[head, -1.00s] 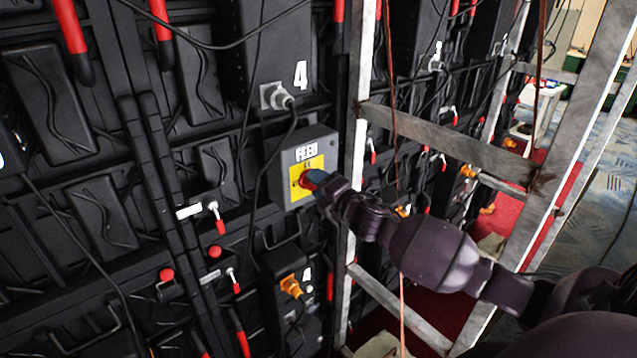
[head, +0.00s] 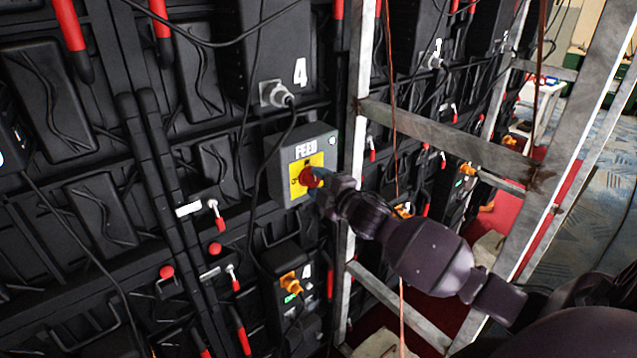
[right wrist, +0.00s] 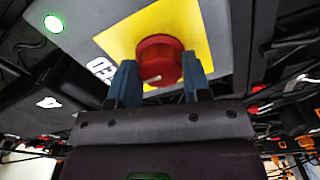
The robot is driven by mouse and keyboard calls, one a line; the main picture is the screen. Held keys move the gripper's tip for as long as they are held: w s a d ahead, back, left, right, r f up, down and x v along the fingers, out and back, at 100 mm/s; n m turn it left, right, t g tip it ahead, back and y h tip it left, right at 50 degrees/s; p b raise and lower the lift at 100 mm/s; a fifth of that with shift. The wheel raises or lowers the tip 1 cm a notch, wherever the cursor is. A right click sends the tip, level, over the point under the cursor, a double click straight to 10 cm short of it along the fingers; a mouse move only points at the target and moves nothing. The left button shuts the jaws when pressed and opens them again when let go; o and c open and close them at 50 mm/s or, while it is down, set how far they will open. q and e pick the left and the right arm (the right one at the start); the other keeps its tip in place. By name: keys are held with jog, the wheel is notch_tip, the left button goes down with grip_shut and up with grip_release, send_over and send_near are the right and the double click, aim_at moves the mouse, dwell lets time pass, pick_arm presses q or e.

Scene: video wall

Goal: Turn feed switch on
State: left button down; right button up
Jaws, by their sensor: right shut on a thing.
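The feed switch is a grey box (head: 329,143) lettered "FEED" with a yellow plate (head: 315,161) and a red rotary knob (head: 307,177) on its front. My right gripper (head: 317,177) reaches in from the right and is shut on the knob. In the right wrist view the red knob (right wrist: 160,56) sits between the two blue fingertips of my right gripper (right wrist: 160,82), with the yellow plate (right wrist: 196,22) behind it. A small indicator light (head: 332,141) on the box is lit, and the light glows green in the right wrist view (right wrist: 54,24). My left gripper is out of view.
A vertical metal post (head: 356,120) stands just right of the switch, and a crossbar (head: 445,142) runs behind my forearm's upper side. A cable (head: 262,165) hangs left of the box. A lower unit with an orange connector (head: 290,283) shows a green light.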

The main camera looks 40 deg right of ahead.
dwell(0.3)
jog(key=o, duration=0.9)
jog(key=s, duration=0.3)
jog(key=s+b, duration=0.1)
jog(key=s, duration=0.6)
jog(key=shift+s+d+b, duration=0.3)
jog(key=shift+s+d, duration=0.1)
jog(key=shift+m, duration=0.3)
jog(key=s+a+f+m+g, duration=0.2)
jog(key=s+a+f+m, duration=0.2)
jog(key=f, duration=0.5)
jog(key=s+a+f+m+g+h+b, duration=0.1)
jog(key=s+a+f+m+g, duration=0.1)
jog(key=s+f+m, duration=0.3)
jog(key=s+a+f+m+g, duration=0.2)
jog(key=s+a+f+m, duration=0.3)
jog(key=s+f, duration=0.4)
jog(key=shift+a+f, duration=0.15)
jog(key=shift+f, duration=1.15)
jog(key=shift+a+f, duration=0.15)
jog(key=shift+f, duration=1.15)
